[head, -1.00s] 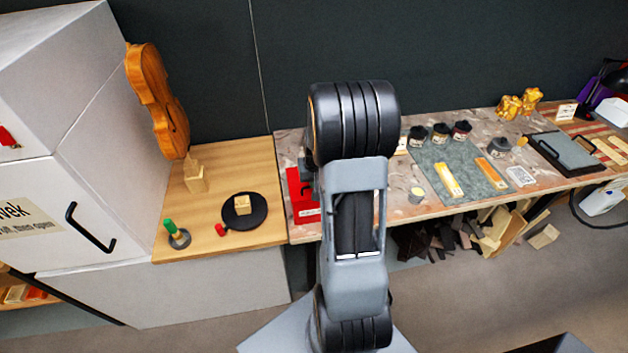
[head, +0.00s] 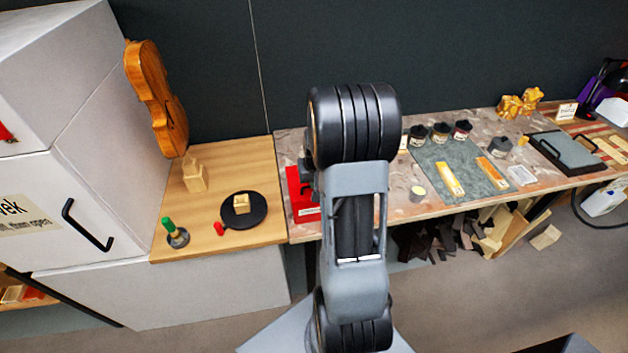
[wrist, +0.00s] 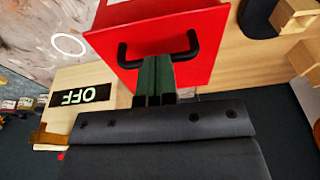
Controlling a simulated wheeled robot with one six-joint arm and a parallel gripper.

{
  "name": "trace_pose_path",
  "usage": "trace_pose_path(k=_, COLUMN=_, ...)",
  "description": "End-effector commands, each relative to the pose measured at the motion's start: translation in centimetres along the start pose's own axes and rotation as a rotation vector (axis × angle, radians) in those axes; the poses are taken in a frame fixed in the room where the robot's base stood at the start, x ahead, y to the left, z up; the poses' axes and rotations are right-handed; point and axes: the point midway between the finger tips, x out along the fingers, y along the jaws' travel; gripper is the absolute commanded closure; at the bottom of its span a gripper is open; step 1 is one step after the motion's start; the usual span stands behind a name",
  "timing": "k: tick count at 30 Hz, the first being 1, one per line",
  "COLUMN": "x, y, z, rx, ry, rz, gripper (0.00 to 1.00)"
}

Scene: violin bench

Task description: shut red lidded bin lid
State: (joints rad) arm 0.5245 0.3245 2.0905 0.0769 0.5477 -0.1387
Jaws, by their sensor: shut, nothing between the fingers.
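The red lidded bin (head: 304,209) is on the bench left of my arm in the head view, and my arm hides part of it. In the wrist view a red panel of it (wrist: 200,38) fills the upper middle, with a black bar handle (wrist: 191,50) on it. I cannot tell how far the lid stands open. My gripper (wrist: 155,82) is shut and empty, its dark green fingers overlapping the handle's middle. I cannot tell whether they touch it. In the head view my arm mostly hides the gripper.
An OFF label (wrist: 82,95) on a pale wooden block is left of the gripper. A wooden board (head: 218,185) holds a black disc (head: 258,215) and a green-handled tool (head: 170,227). Several jars (head: 440,132) stand right of my arm. A violin body (head: 157,100) is at the back left.

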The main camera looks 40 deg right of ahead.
Motion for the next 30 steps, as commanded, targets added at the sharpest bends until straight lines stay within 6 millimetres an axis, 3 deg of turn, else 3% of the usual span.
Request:
trace_pose_path(k=1, x=0.8, y=0.0, z=1.0, rx=0.0, ry=-0.029, rz=-0.002, gripper=1.0)
trace_pose_path(k=4, x=-0.2, y=-0.1, z=0.9, rx=-0.001, ry=-0.026, rz=-0.002, gripper=1.0)
trace_pose_path(k=21, x=-11.2, y=-0.2, z=0.4, rx=-0.003, ry=0.007, rz=0.0, gripper=1.0)
trace_pose_path(k=30, x=-14.0, y=-0.2, z=0.5, rx=-0.003, ry=0.005, rz=0.0, gripper=1.0)
